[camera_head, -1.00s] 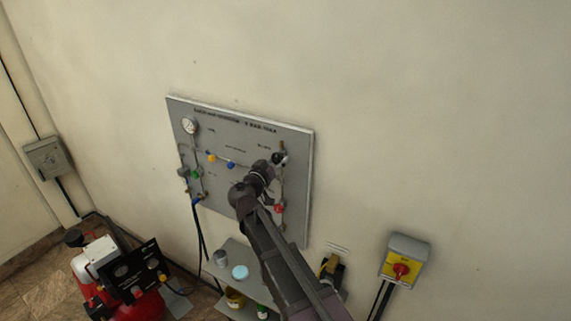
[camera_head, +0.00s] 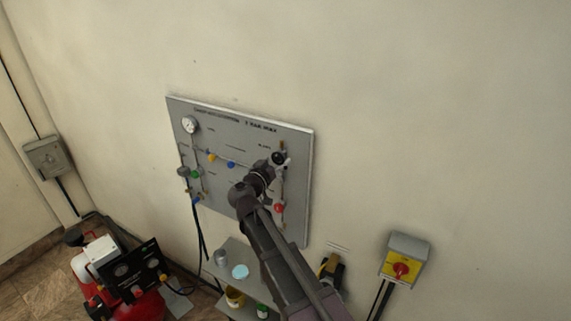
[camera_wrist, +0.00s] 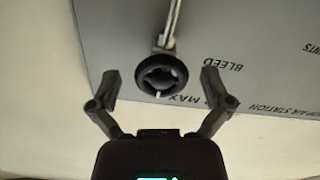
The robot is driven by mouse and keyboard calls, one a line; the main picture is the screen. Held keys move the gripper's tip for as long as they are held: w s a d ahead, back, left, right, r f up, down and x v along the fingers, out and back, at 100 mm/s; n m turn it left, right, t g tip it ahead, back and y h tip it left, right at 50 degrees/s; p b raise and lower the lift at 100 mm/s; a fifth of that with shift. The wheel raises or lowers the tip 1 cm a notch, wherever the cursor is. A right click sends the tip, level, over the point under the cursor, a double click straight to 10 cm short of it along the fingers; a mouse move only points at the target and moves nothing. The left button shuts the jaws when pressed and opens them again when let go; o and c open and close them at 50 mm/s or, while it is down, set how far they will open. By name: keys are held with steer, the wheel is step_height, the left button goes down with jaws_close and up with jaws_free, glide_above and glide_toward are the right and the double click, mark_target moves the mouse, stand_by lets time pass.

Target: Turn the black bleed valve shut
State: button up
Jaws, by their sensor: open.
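The black bleed valve (camera_wrist: 161,75) is a round knob with a recessed face, on a pipe of the grey panel. In the wrist view it sits between the fingertips of my gripper (camera_wrist: 160,78), beside the word BLEED. My gripper is open, with a visible gap between each finger and the knob. In the head view my gripper (camera_head: 270,165) is at the panel's upper right, in front of the bleed valve (camera_head: 278,158), and partly hides it. The knob's depth relative to the fingers is hard to tell.
The grey panel (camera_head: 225,118) also carries a gauge (camera_head: 190,125), blue, yellow and green knobs, and a red knob (camera_head: 279,208) below the bleed valve. A small shelf, a red compressor (camera_head: 135,305) and a yellow switch box (camera_head: 402,266) stand clear of my gripper.

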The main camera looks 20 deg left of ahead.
steer(key=shift+s, duration=0.1)
steer(key=s+a, duration=0.2)
steer(key=s, duration=0.9)
steer(key=shift+s, duration=0.35)
stand_by(0.4)
